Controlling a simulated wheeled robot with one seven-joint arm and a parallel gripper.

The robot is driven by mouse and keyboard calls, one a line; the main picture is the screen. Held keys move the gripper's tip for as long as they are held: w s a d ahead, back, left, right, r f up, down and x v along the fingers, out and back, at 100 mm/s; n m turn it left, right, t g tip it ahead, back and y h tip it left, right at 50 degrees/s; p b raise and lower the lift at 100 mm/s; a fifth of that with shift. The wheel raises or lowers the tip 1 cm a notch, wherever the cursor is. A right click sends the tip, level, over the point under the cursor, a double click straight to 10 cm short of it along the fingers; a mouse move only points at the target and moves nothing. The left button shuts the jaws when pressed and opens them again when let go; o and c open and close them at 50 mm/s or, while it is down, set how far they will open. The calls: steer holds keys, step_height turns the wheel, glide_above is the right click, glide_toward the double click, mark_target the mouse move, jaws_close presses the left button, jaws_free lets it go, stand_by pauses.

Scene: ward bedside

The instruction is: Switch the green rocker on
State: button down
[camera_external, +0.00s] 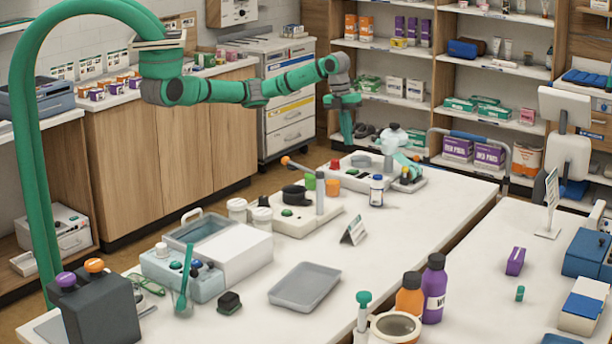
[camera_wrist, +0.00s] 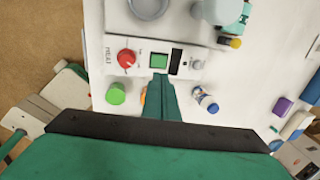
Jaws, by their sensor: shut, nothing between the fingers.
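The green rocker (camera_wrist: 159,61) is a square green button on a white panel (camera_wrist: 148,43) in the wrist view, between a red knob and a small dark display. In the external view the rocker is too small to make out clearly on the white unit (camera_external: 362,183). My gripper (camera_wrist: 164,77) is shut and empty, its fingertips just below the rocker in the wrist picture. In the external view my gripper (camera_external: 347,138) hangs pointing down above the white unit, seemingly apart from it. I cannot tell the rocker's tilt.
The red knob (camera_wrist: 126,58) sits beside the rocker. A green cylinder (camera_wrist: 115,93) and a white bottle with blue bands (camera_wrist: 206,101) stand close to the panel's edge. A clear-and-white apparatus with a green part (camera_external: 398,145) stands behind. Open counter (camera_external: 420,215) lies to the right.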

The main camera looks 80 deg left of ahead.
mark_target(355, 171)
steer(key=shift+s+a+r, duration=0.1)
steer(key=shift+r, duration=0.75)
steer(key=shift+s+a+r, duration=0.15)
steer(key=shift+r, duration=0.65)
steer(key=shift+s+a+r, duration=0.1)
steer(key=shift+r, duration=0.75)
steer(key=shift+d, duration=0.1)
steer(key=shift+w+d+r, duration=0.1)
steer(key=shift+w+d, duration=0.2)
steer(key=shift+d, duration=0.3)
steer(key=f, duration=0.4)
steer(key=w+d+f, duration=0.1)
steer(key=f, duration=0.4)
steer(key=d+f, duration=0.1)
steer(key=f, duration=0.3)
steer(key=shift+w+f, duration=0.3)
steer(key=shift+w, duration=0.1)
steer(key=shift+f, duration=0.1)
